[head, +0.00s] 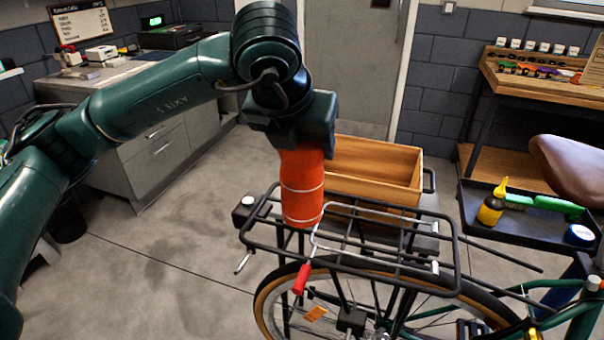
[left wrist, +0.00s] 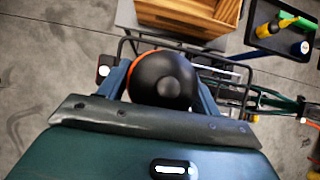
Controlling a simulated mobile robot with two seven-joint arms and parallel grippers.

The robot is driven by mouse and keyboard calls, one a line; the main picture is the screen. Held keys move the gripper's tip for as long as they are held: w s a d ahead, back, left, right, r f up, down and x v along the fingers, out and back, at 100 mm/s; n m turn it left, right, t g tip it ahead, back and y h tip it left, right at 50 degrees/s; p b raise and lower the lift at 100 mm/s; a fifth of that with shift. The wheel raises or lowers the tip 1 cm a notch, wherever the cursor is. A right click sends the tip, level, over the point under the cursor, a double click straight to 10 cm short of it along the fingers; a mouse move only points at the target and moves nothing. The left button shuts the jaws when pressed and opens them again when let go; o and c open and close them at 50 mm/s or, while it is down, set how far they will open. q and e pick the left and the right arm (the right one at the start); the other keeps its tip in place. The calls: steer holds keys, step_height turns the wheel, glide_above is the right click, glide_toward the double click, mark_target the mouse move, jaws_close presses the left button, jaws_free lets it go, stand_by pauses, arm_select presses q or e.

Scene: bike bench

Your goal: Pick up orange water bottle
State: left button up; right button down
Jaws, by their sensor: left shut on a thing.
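The orange water bottle (head: 302,190) stands upright at the left end of the bike's black rear rack (head: 405,283). In the left wrist view I see its black cap (left wrist: 162,80) from above, with a sliver of orange at its edge. My left gripper (head: 300,140) comes down over the bottle from above and is shut on its top, with one finger on each side in the left wrist view (left wrist: 162,88). The gripper hides the cap in the head view. I cannot tell whether the bottle's base touches the rack. My right gripper is in neither view.
A wooden crate (head: 375,168) stands just behind the bottle. A dark tray (head: 530,218) at the right holds a yellow-capped bottle (head: 493,204). Open floor (head: 165,245) lies to the left.

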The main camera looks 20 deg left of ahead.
arm_select(q)
steer(key=shift+r, duration=0.1)
steer(key=shift+c, duration=0.8)
